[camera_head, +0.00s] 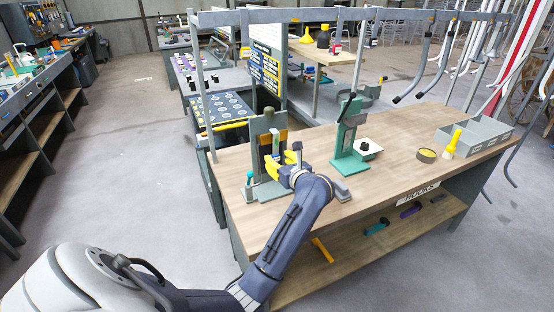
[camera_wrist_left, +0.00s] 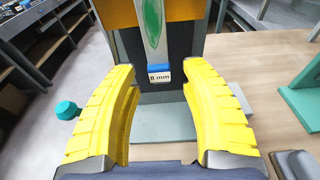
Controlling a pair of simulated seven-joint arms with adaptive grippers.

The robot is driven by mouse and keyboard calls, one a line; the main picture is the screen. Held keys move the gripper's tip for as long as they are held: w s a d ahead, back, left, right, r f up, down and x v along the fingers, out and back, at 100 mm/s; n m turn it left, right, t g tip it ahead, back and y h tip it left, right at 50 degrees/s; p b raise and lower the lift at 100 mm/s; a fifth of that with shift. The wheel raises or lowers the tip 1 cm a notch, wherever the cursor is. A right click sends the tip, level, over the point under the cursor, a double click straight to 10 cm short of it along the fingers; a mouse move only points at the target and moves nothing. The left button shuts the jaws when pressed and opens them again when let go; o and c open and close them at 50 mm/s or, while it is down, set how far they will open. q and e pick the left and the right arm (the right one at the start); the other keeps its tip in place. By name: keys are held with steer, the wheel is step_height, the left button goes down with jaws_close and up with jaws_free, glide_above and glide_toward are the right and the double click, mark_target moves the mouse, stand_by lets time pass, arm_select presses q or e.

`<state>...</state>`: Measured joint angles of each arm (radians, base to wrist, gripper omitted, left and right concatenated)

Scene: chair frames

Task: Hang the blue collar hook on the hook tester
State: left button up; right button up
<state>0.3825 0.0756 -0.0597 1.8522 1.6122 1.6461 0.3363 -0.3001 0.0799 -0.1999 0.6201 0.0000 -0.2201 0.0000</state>
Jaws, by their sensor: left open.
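A grey-green upright stand with an orange block, which looks like the hook tester (camera_head: 262,124), stands at the left end of the wooden table. My left gripper (camera_head: 278,168) is in front of it, with its yellow fingers apart. In the left wrist view, the open left gripper (camera_wrist_left: 163,115) has a blue collar (camera_wrist_left: 163,66) with a white "8 mm" label ahead, between the fingers and not touched by them. A pale, green-centred strip rises above the collar, before the orange block (camera_wrist_left: 120,12) and a dark panel. I cannot tell if a hook hangs there. My right gripper is not in view.
A teal press (camera_head: 348,140) stands right of the tester. A grey divided bin (camera_head: 480,135), a yellow bottle (camera_head: 453,142) and a round tin (camera_head: 426,155) are at the table's right. A metal rail (camera_head: 300,16) with hanging hooks runs overhead. The table's middle right is clear.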

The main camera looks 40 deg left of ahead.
arm_select(q)
steer(key=v, duration=0.6)
steer(key=shift+d, duration=0.15)
steer(key=shift+s, duration=0.1)
stand_by(1.1)
